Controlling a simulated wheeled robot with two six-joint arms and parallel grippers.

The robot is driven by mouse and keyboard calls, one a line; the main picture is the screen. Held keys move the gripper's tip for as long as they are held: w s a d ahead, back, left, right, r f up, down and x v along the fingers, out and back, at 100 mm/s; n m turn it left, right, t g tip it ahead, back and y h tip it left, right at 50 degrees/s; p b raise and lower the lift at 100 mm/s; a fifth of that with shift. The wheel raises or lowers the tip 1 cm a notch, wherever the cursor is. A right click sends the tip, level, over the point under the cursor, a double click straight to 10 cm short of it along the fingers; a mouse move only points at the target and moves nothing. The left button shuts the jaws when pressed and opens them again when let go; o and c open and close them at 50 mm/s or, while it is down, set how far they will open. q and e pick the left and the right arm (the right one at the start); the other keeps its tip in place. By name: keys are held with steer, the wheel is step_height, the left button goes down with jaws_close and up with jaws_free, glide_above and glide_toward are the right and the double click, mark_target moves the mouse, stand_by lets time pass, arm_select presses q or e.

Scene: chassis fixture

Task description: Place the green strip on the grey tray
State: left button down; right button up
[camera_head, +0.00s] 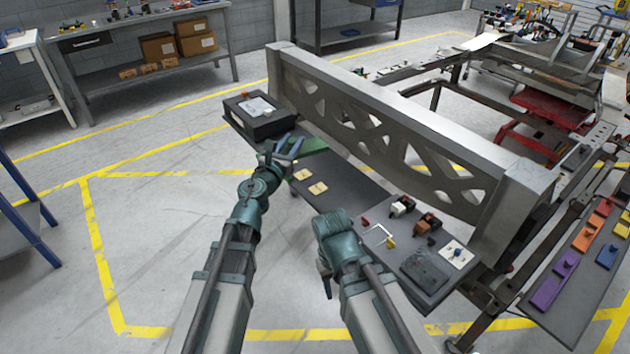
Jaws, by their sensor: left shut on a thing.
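A green strip (314,146) shows at the fingers of my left gripper (285,150), partly hidden behind them. My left gripper is shut on it, above the far left part of a dark grey bench (350,192). A flat grey tray-like square (432,269) lies at the near right end of the bench, apart from the strip. My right gripper (326,279) points down beside the bench's near edge, mostly hidden by its own wrist, so its opening does not show.
A big grey beam frame (380,120) stands along the bench's far side. A black box (258,117) sits at the left end. Two tan squares (310,181), small connectors (427,223) and a white hex key (378,234) lie on the bench. Coloured parts (565,262) lie at right.

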mark_target(348, 198)
arm_select(q)
steer(key=w+d+f+m+g+h+b, duration=0.1)
steer(key=d+f+h+b, duration=0.15)
steer(key=d+f, duration=0.4)
steer(key=w+d+f+m+g+h+b, duration=0.1)
steer(key=w+d+f+m+b, duration=0.2)
steer(key=d, duration=0.7)
steer(key=shift+n, duration=0.8)
steer(key=f+b, duration=0.3)
steer(key=b, duration=0.1)
steer(key=s+f+b, duration=0.1)
steer(key=f+b, duration=0.5)
steer(key=b, duration=0.1)
steer(key=shift+s+f+b, duration=0.25)
steer(key=shift+f+b, duration=0.05)
steer(key=shift+f, duration=0.1)
steer(key=shift+r, duration=0.15)
arm_select(e)
step_height(348, 198, down, 19)
steer(key=shift+f, duration=0.1)
arm_select(q)
steer(key=c, duration=1)
jaws_free()
steer(key=shift+f, duration=0.2)
steer(key=o, duration=0.4)
steer(key=shift+o, duration=0.2)
steer(key=shift+r, duration=0.1)
